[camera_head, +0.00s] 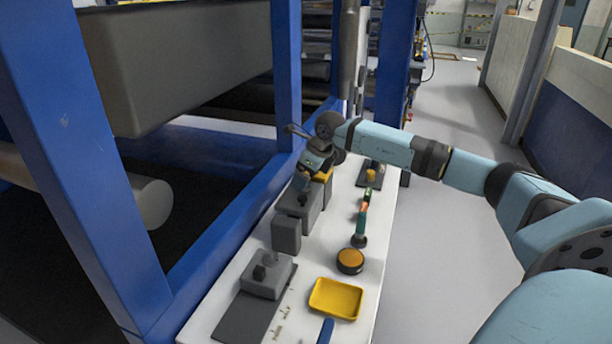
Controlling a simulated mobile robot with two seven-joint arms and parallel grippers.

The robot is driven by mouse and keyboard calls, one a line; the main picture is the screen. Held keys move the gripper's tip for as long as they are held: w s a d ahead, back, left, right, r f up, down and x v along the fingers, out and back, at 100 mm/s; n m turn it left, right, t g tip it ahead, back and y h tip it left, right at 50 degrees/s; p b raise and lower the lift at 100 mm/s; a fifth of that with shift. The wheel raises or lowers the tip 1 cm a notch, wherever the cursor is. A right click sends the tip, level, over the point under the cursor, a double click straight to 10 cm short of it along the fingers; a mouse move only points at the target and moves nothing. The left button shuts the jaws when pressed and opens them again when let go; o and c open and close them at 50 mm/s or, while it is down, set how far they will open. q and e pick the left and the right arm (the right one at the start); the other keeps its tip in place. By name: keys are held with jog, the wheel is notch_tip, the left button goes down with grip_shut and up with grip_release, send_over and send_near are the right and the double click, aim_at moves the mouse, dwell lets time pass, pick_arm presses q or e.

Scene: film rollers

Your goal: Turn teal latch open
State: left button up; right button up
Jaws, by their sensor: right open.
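My right gripper (306,182) points down over a grey box (297,209) and is open. It is left of and beyond the teal piece, apart from it. The gripper is small and dark here, and whether it touches the box is unclear. My left gripper is not in view.
The white panel (374,257) carries a yellow tray (336,298), a round orange button (350,261), a grey switch block (268,275) and a yellow knob (371,175). A blue frame post (287,70) and large rollers stand left. The grey floor at right is clear.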

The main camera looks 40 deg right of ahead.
jog(key=p+v, duration=0.1)
jog(key=v, duration=1.2)
jog(key=shift+r, duration=0.3)
jog(key=shift+s, duration=0.15)
